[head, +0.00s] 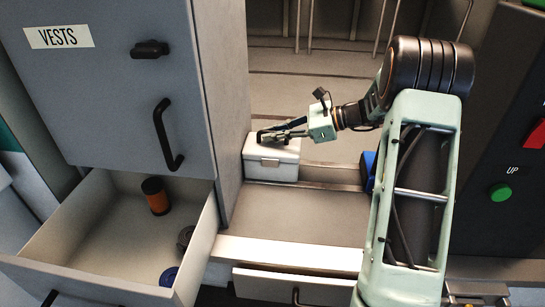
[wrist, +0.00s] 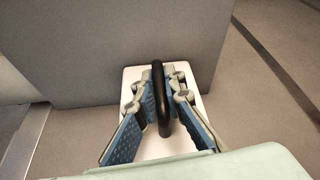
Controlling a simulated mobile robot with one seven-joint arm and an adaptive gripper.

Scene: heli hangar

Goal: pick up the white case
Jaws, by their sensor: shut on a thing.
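The white case (head: 271,166) stands upright by the right side of the grey cabinet, at the back of the ledge in the head view. It has a latch on its front. In the wrist view the white case (wrist: 180,142) lies below my gripper, with a black handle (wrist: 160,95) along its top. My gripper (head: 275,134) is at the top of the case. In the wrist view the blue-padded fingers of my gripper (wrist: 161,97) stand on both sides of the handle and are shut on it. In the head view the fingers partly hide the handle.
The grey cabinet (head: 120,95) marked VESTS stands close left of the case. Its open drawer (head: 115,250) holds an orange-and-black cylinder (head: 156,196) and a blue roll (head: 168,277). A blue object (head: 368,170) sits to the right. The ledge (head: 295,212) in front is clear.

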